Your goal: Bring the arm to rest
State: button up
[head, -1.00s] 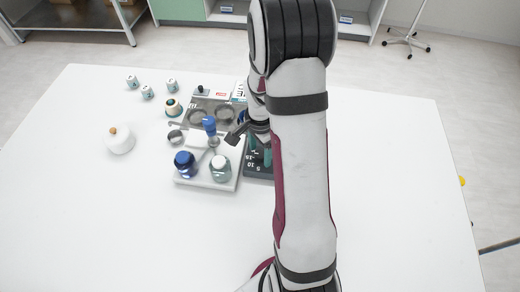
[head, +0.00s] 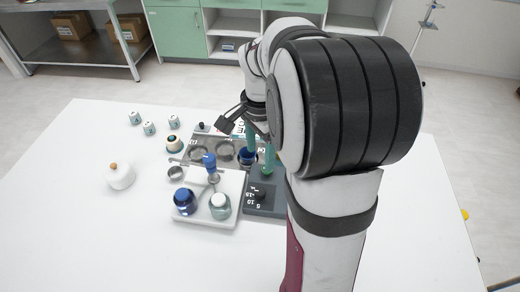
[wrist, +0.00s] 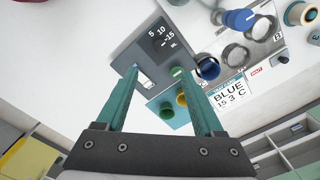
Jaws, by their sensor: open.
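My gripper (head: 260,160) is partly hidden in the head view behind my large arm joint. Its teal fingers show above the dark dosing panel (head: 262,203) and beside a blue cup (head: 247,156). In the wrist view my gripper (wrist: 158,72) has its two teal fingers apart, with nothing held between them. The dark panel, marked 5, 10, 15 ML, lies beyond the fingertips (wrist: 150,45). I cannot tell the exact height of the fingertips above it.
A grey rack (head: 212,141) stands behind. A white pot (head: 120,177) and small labelled jars (head: 149,129) stand left. The table's front left (head: 80,240) is clear.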

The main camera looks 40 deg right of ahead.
jog(key=shift+a, duration=0.1)
dwell(0.3)
jog(key=s+a+r+n+y, duration=0.1)
jog(key=s+a+n, duration=1.1)
jog(key=s+a, duration=0.6)
jog(key=shift+a+r+n+y, duration=0.3)
jog(key=shift+a+y, duration=0.1)
jog(key=shift+a, duration=0.2)
